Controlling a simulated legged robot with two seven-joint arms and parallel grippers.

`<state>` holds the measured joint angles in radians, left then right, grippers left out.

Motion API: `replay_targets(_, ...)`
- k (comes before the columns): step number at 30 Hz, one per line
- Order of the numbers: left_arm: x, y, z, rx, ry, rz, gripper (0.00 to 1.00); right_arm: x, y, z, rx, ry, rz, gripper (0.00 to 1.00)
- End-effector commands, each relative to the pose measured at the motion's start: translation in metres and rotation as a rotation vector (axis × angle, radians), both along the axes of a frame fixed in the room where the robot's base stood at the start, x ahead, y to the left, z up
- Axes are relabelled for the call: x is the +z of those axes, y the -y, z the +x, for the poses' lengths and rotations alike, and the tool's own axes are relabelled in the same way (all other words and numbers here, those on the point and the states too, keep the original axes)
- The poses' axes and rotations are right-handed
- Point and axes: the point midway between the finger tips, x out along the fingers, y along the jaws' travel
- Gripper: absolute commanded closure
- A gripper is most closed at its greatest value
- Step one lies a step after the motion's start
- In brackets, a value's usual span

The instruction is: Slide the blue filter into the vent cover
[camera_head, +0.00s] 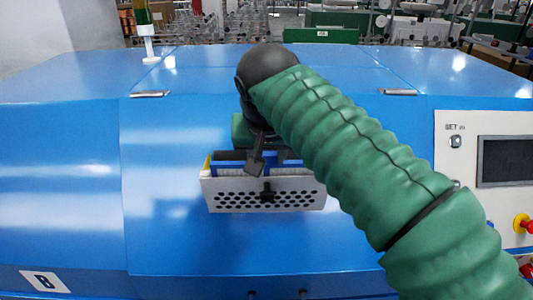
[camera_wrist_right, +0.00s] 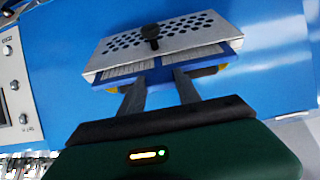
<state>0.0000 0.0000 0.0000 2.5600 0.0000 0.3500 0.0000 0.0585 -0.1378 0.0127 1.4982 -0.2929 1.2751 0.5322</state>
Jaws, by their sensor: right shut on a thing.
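The vent cover (camera_head: 236,201) is a white perforated box with a dark knob, on the front of the blue machine. In the right wrist view the vent cover (camera_wrist_right: 187,38) lies just beyond the filter. The blue filter (camera_wrist_right: 158,75) has a blue frame and pale pleats. Its far part is hidden at or inside the cover's opening; how deep it sits I cannot tell. In the head view a strip of the filter (camera_head: 232,169) shows along the cover's top. My right gripper (camera_head: 257,168) is shut on the filter's near edge; its fingers also show in the wrist view (camera_wrist_right: 158,85). My left gripper is out of view.
The blue machine (camera_head: 170,225) fills most of the view, with a sloping front. A control panel (camera_head: 455,205) with a dark screen and red knobs is at the right. Two metal latches (camera_head: 150,94) (camera_head: 398,92) sit along the upper edge. The front left of the cover is clear.

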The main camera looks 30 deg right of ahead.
Motion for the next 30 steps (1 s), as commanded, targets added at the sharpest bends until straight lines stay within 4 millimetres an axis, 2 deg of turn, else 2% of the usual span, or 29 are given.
replay_targets(13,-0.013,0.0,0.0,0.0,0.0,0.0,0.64,-0.017,0.002,0.003,0.0,0.0,0.0,1.0)
replay_targets(30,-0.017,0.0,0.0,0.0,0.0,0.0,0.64,-0.023,0.002,0.004,0.0,0.001,-0.001,1.0)
